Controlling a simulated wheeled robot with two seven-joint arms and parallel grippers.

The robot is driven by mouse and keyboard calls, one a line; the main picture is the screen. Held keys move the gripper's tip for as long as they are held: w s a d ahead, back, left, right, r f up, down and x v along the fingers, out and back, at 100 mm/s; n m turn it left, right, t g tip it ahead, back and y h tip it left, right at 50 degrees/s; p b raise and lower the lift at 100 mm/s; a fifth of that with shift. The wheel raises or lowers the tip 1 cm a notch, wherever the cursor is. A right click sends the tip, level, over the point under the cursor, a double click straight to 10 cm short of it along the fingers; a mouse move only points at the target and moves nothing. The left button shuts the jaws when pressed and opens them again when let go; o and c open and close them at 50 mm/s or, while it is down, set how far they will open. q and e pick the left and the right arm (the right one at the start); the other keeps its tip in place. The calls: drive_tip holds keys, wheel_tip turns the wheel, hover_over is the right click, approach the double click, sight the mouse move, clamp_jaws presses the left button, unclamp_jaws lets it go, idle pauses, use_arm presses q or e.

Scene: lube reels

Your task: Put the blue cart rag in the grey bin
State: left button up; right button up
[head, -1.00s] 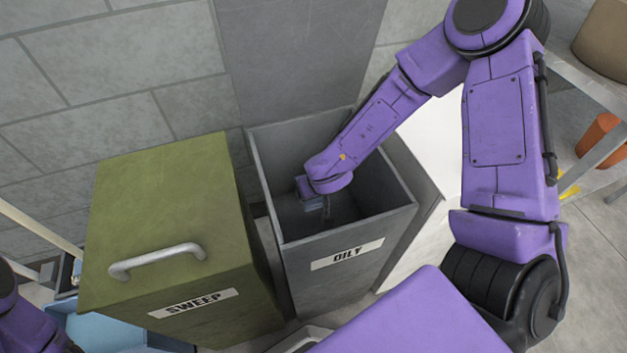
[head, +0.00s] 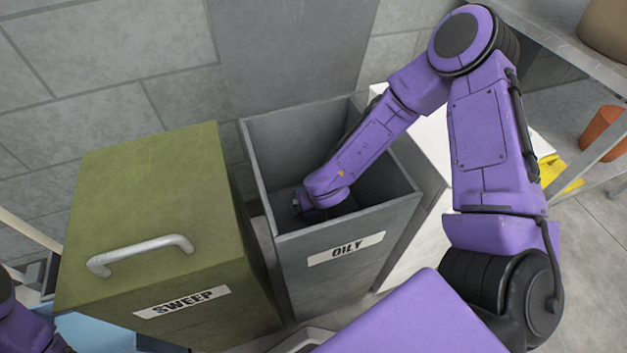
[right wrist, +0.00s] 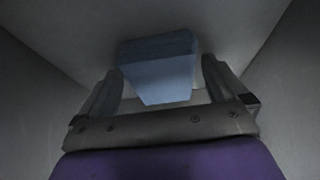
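The grey bin (head: 347,270), labelled OILY, stands open in the middle of the head view. My right arm reaches down into it, and my right gripper (head: 300,205) is inside, partly hidden by its own wrist. In the right wrist view the blue cart rag (right wrist: 158,68) is a folded block just beyond and between the fingertips of the right gripper (right wrist: 162,85). The fingers are spread, with gaps on both sides of the rag. I cannot tell whether the rag rests on the bin floor. My left gripper is out of view.
A green SWEEP bin (head: 150,210) with a closed top and a handle stands left of the grey bin. A white cabinet (head: 425,150) stands to its right. A shelf with an orange pot (head: 602,133) is at far right. The wall is close behind.

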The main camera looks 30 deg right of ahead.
drive_tip(key=shift+r, duration=0.1)
drive_tip(key=p+v, duration=0.3)
drive_tip(key=v, duration=0.4)
drive_tip(key=shift+r, duration=0.15)
drive_tip(key=shift+s+r, duration=0.15)
